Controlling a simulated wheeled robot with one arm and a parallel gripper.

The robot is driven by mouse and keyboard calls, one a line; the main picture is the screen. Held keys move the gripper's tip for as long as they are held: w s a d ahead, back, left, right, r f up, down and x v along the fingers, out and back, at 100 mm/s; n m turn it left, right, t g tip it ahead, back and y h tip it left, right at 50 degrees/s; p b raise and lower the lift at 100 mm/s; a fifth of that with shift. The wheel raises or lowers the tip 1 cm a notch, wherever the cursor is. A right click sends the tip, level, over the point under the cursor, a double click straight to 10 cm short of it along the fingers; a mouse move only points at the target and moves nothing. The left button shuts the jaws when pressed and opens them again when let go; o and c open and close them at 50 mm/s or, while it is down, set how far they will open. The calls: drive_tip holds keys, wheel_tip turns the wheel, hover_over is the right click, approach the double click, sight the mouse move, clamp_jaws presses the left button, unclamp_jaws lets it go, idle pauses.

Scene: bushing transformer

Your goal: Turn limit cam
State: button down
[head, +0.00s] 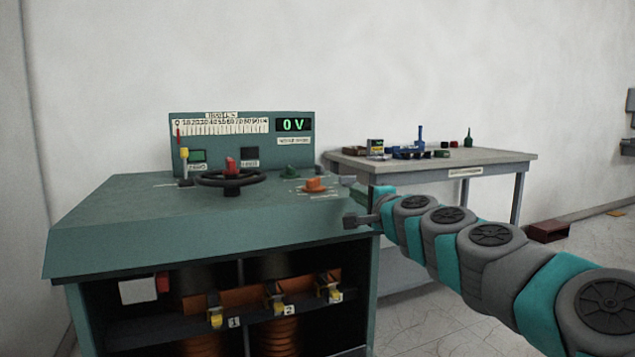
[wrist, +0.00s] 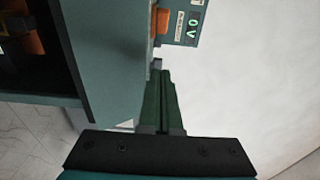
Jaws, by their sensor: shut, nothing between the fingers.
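No part is labelled legibly as the limit cam, so I cannot tell for certain which it is. The orange knob also shows in the wrist view (wrist: 161,22), beyond my fingertips. My gripper (wrist: 161,76) is shut and empty, its dark green fingers together beside the console's edge. In the head view my arm ends near the console's right edge. Small grey parts (head: 357,219) there are hard to tell apart from my gripper.
The upright panel has a scale and a green display (head: 295,125) reading 0 V. Numbered terminals (head: 278,299) with coils sit in the console's open front. A workbench (head: 500,157) with small tools stands behind, to the right.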

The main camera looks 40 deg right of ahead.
sight(327, 191)
drive_tip(key=p+x, duration=0.1)
drive_tip(key=x, duration=0.8)
drive_tip(key=shift+w+a, duration=0.35)
drive_tip(key=shift+w, duration=0.2)
drive_tip(key=shift+w+a, duration=0.35)
drive_tip(key=shift+w, duration=0.2)
drive_tip(key=shift+w+a+p, duration=0.25)
drive_tip(key=shift+w+p, duration=0.05)
drive_tip(key=shift+w, duration=0.25)
drive_tip(key=shift+w+d+y, duration=0.15)
drive_tip(key=shift+y, duration=0.15)
drive_tip(key=shift+w+n+t+y+b, duration=0.3)
drive_tip(key=shift+n+y+b, duration=0.4)
drive_tip(key=shift+n+y, duration=0.15)
drive_tip(key=shift+s+d, duration=0.1)
drive_tip(key=shift+d, duration=0.15)
